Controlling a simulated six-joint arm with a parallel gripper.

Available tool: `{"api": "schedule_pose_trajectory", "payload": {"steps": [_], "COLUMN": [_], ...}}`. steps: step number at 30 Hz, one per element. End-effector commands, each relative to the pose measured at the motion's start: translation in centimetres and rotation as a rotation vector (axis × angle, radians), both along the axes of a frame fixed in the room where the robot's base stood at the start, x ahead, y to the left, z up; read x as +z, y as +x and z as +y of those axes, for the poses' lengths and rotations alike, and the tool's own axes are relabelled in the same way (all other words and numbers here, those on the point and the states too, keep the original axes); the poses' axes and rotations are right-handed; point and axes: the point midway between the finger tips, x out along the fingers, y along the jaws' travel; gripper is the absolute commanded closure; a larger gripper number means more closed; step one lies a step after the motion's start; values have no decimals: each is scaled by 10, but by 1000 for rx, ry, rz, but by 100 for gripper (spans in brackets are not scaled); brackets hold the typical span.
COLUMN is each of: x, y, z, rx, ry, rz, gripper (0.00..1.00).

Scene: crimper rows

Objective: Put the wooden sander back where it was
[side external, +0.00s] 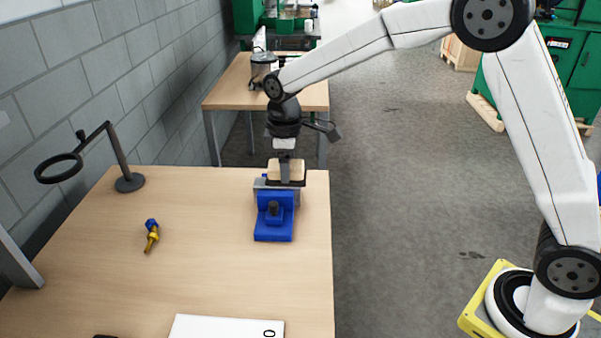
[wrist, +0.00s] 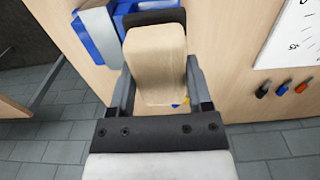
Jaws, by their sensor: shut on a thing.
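The wooden sander (side external: 286,168) is a pale, rounded wooden block. My gripper (side external: 285,157) is shut on it from above and holds it at the far end of the blue vise (side external: 274,218), near the table's right edge. In the side view I cannot tell whether the sander touches the vise or hangs just above it. In the wrist view the sander (wrist: 157,60) sits between the two fingers of my gripper (wrist: 160,88), with a dark strip at its far end. Part of the blue vise (wrist: 97,35) shows beside it at the upper left. The sander's underside is hidden.
A blue and yellow bolt-like piece (side external: 151,237) lies on the wooden table (side external: 200,270). A magnifier lamp (side external: 130,181) stands at the back left. A white board (side external: 225,327) lies at the front; several markers (wrist: 282,88) show in the wrist view. The table's middle is clear.

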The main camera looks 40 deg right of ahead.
Motion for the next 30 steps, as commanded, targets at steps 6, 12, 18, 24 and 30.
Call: {"api": "schedule_pose_trajectory", "payload": {"steps": [6,12,18,24,30], "x": [-1,-5,-11,-18,-25], "y": [-44,-86,-130,-174,-208], "z": [20,33,41,45,44], "rx": [3,2,3,2,1], "ry": [1,1,1,1,1], "rz": [-1,-1,-1,-1,-1], "gripper": [91,91,91,91,91]}}
